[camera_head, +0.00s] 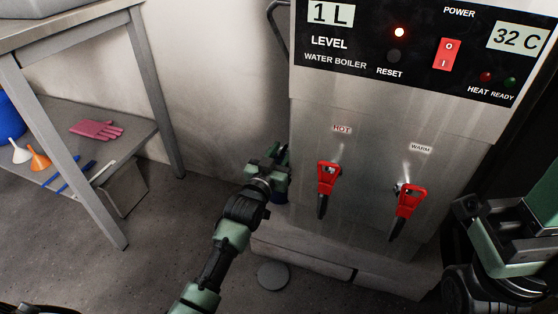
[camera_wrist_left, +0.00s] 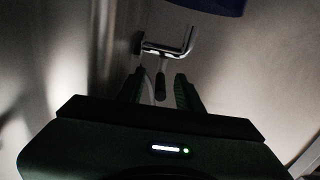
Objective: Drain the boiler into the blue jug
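The steel water boiler (camera_head: 380,185) fills the right half of the head view. Its displays read 1 L and 32 C. My left gripper (camera_head: 276,158) is at the boiler's left side. In the left wrist view its fingers (camera_wrist_left: 161,92) are apart, with the dark tip of a bent metal handle (camera_wrist_left: 160,86) in line between them; contact cannot be told.
Two red-handled taps, hot (camera_head: 329,177) and warm (camera_head: 409,197), are on the boiler's front. Above are a red power switch (camera_head: 447,54) and a lit red lamp. A steel table (camera_head: 85,40) at left has a lower shelf with pink gloves (camera_head: 96,130), funnels and a blue container (camera_head: 10,120).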

